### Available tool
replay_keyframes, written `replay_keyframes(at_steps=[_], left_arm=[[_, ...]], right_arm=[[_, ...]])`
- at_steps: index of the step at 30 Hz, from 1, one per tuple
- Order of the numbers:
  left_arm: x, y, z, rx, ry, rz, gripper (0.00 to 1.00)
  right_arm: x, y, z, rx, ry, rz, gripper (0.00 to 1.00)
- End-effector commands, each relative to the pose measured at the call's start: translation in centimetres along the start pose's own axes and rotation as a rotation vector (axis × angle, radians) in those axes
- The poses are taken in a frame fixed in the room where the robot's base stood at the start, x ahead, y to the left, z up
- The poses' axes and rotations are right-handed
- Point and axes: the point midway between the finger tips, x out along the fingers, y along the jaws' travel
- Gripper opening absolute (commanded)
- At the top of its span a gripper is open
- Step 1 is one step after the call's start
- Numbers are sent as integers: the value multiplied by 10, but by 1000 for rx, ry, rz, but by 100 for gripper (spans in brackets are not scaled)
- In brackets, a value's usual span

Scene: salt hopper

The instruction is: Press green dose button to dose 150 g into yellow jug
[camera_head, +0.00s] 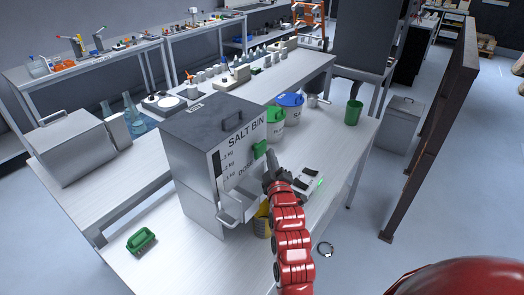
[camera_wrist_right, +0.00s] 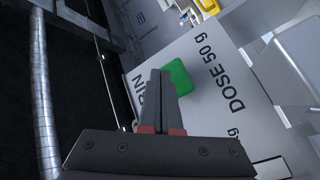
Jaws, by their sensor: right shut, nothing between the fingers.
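The grey salt bin (camera_head: 185,140) stands on the bench, its white front panel lettered SALT BIN. The green dose button (camera_head: 260,149) sits on that panel; it also shows in the right wrist view (camera_wrist_right: 181,76), beside the words DOSE 50 g. My right gripper (camera_head: 268,172) is shut and empty, just in front of the panel. In the wrist view its fingertips (camera_wrist_right: 160,78) overlap the button's left edge; I cannot tell whether they touch it. The yellow jug (camera_head: 261,226) stands by the bin's metal chute (camera_head: 238,208), partly hidden by my right arm. My left gripper is out of view.
A small scale-like device (camera_head: 308,182) lies right of my gripper. Green-lidded (camera_head: 275,117) and blue-lidded (camera_head: 290,100) tubs stand behind the bin. A green cup (camera_head: 353,112) is farther right.

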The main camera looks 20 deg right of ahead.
Motion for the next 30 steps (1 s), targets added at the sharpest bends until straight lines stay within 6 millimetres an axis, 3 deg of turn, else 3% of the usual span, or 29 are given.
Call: replay_keyframes(at_steps=[16,30], left_arm=[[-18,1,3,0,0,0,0],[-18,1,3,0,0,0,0]], right_arm=[[-32,23,25,-1,-1,2,0],[-34,25,25,-1,0,0,0]])
